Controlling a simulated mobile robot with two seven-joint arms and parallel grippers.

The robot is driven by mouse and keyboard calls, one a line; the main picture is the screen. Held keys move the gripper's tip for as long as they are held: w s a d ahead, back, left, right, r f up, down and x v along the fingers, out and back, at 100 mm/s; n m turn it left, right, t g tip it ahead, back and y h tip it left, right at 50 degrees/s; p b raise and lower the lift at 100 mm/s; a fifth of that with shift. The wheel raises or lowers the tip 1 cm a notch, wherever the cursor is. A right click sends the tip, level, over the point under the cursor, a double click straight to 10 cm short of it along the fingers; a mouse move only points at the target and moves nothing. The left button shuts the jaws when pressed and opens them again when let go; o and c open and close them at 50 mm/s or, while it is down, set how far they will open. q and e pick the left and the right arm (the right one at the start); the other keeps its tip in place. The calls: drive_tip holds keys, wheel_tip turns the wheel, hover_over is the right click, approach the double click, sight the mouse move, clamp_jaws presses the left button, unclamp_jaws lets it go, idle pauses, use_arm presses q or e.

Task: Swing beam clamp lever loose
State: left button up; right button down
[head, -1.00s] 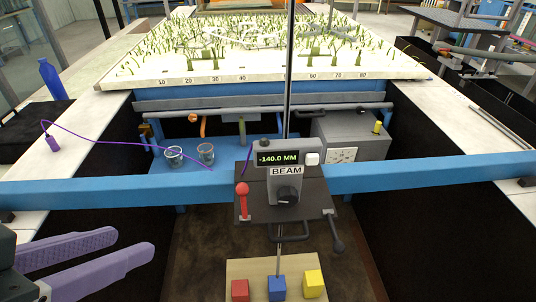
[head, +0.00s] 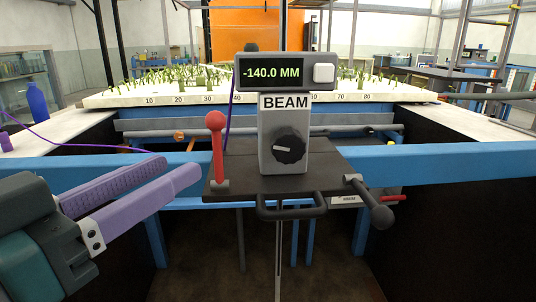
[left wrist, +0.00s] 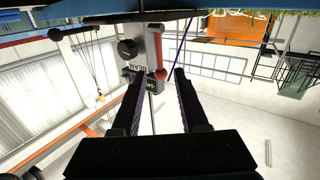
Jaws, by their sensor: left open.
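A beam carriage with a grey box labelled BEAM (head: 284,140) rides on the blue beam (head: 440,166); its display reads -140.0 MM. A red lever with a ball top (head: 217,145) stands upright at the left of its dark plate. A dark lever with a black ball knob (head: 371,204) slants down at the right. Which one is the clamp lever is not labelled. My left gripper (head: 182,167) is open and empty, left of the red lever and apart from it. In the left wrist view the red lever (left wrist: 159,50) appears between the fingers, beyond them. My right gripper is out of view.
A dark loop handle (head: 291,209) juts from the plate's front. A thin vertical rod passes by the carriage. A planted white bed (head: 120,98) lies behind. A blue bottle (head: 37,102) and purple cord are at the left. Space below the beam is mostly open.

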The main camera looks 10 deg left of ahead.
sight(214, 147)
use_arm(q)
drive_tip(key=x, duration=0.8)
drive_tip(key=shift+w+d, duration=0.15)
drive_tip(key=shift+w, duration=0.05)
drive_tip(key=shift+c, duration=0.3)
clamp_jaws()
idle(0.8)
